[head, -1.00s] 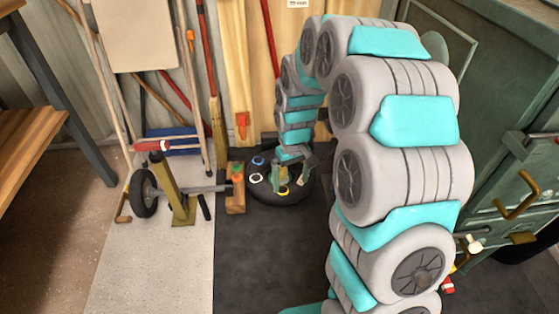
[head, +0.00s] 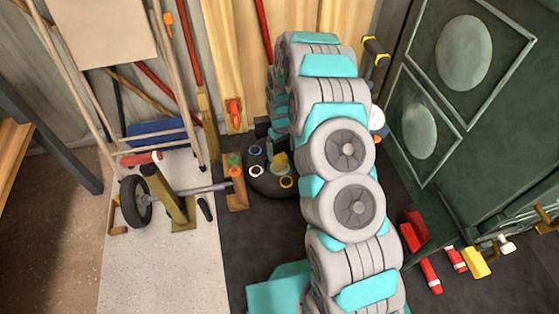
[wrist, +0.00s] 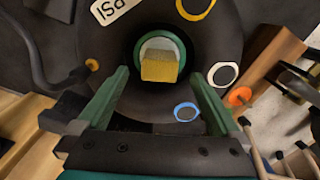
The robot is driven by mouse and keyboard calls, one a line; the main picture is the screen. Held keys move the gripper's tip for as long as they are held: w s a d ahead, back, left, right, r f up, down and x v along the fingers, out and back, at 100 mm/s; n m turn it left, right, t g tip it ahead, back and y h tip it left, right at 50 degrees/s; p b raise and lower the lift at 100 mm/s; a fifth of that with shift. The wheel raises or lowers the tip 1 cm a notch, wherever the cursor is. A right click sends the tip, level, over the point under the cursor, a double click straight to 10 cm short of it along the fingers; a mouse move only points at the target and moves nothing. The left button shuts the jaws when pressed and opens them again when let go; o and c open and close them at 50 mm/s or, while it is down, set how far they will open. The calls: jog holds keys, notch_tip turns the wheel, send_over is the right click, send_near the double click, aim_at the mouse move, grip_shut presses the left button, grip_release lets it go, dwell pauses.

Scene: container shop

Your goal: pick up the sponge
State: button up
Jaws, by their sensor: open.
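The sponge is a small yellow block (wrist: 159,67) in the wrist view, in front of a pale round piece with a green rim, in the middle of a black tyre (wrist: 215,35). In the head view the yellow sponge (head: 281,162) shows at the tyre (head: 262,184), close to my arm. My gripper (wrist: 160,74) is open; its two green fingers point at the tyre, one on each side of the sponge in the picture, with clear gaps. I cannot tell how far the fingertips are from it. In the head view my arm hides most of the gripper.
An orange-knobbed wooden block (head: 236,195) stands just left of the tyre. A wheel on an axle (head: 135,201) and leaning poles are further left. A green cabinet (head: 455,110) stands right, with red and yellow items on the floor before it. A wooden wall is behind.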

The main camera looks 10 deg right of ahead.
aim_at(280, 157)
jog(key=f, duration=0.6)
jog(key=shift+w+a+b, duration=0.2)
jog(key=shift+w+b, duration=0.15)
jog(key=shift+w, duration=0.05)
jog(key=shift+r, duration=0.15)
jog(key=c, duration=1.3)
notch_tip(280, 157, up, 10)
jog(key=shift+p, duration=0.5)
